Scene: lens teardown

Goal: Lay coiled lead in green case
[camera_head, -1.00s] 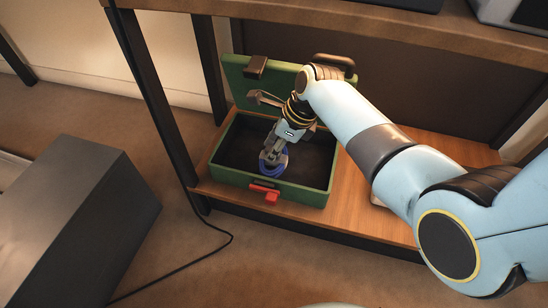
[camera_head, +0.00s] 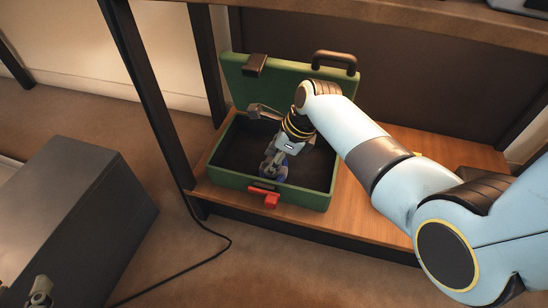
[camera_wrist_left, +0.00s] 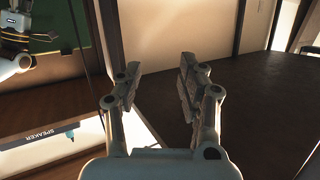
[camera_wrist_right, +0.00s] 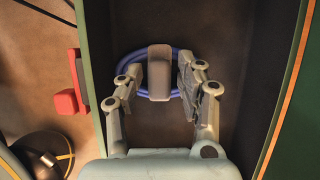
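The green case (camera_head: 315,198) stands open on the wooden shelf with its lid raised at the back. The blue coiled lead (camera_wrist_right: 182,60) lies on the dark case floor, with a tan-grey upright tab (camera_wrist_right: 160,72) at its near middle. My right gripper (camera_wrist_right: 158,82) reaches down into the case. Its fingers are apart, one on each side of the tab, with small gaps visible. In the head view the gripper hides most of the coil. My left gripper (camera_wrist_left: 158,85) is open and empty, and shows at the lower left of the head view (camera_head: 40,288).
The case has a red latch (camera_head: 264,200) at its front and a handle (camera_head: 334,57) on its lid. A grey box (camera_head: 75,220) stands at the left. A black cable (camera_head: 205,228) runs over the floor. Bare shelf (camera_head: 345,215) lies right of the case.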

